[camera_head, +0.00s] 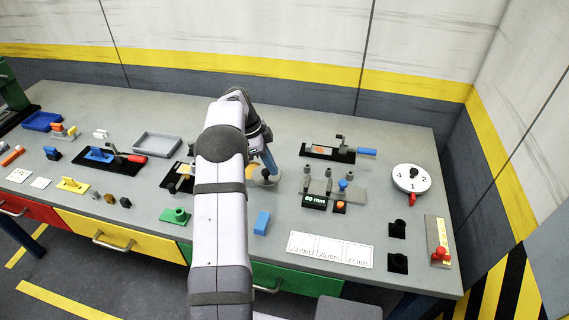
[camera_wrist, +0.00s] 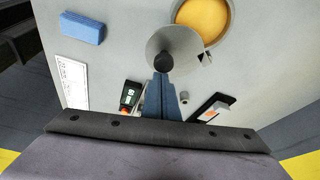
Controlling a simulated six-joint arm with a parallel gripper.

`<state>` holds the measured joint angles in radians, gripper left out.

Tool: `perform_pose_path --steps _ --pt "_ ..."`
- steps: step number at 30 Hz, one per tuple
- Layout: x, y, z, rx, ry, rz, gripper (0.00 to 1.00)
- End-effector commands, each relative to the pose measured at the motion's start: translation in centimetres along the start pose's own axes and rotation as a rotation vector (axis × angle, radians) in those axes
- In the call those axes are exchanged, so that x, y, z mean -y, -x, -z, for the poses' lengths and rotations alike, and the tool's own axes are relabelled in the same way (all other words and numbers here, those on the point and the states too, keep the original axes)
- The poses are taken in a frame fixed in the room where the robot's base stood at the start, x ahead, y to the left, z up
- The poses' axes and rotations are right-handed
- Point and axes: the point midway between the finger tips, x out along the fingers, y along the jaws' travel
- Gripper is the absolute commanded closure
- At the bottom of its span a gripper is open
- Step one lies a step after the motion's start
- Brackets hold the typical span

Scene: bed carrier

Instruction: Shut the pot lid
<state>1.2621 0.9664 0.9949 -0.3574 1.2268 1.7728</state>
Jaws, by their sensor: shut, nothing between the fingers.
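The pot (camera_wrist: 231,22) shows its round orange-yellow inside at the top of the wrist view. Its grey lid (camera_wrist: 182,44), with a black knob (camera_wrist: 163,63), overlaps the near edge of the opening and leaves most of the visible inside uncovered. My gripper (camera_wrist: 160,80) is shut and empty, with its blue fingertips right by the knob; I cannot tell whether they touch. In the head view the lid (camera_head: 265,182) shows beside my gripper (camera_head: 270,172), and my arm hides most of the pot.
A blue block (camera_head: 262,223) stands in front of the pot. A stand with an 80 mm display (camera_head: 315,201) is to the right, and a black plate with a blue-handled clamp (camera_head: 335,152) is behind it. A grey tray (camera_head: 157,145) lies left.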

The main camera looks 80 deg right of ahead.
Motion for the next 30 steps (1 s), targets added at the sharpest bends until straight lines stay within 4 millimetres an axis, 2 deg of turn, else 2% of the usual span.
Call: perform_pose_path --steps 7,21,30 --pt "-0.2 0.7 -1.9 0.000 -0.221 -0.077 1.00" --pt "0.5 2.0 -5.1 0.000 -0.217 -0.076 1.00" --pt "1.1 2.3 -6.2 0.000 -0.217 -0.076 1.00"
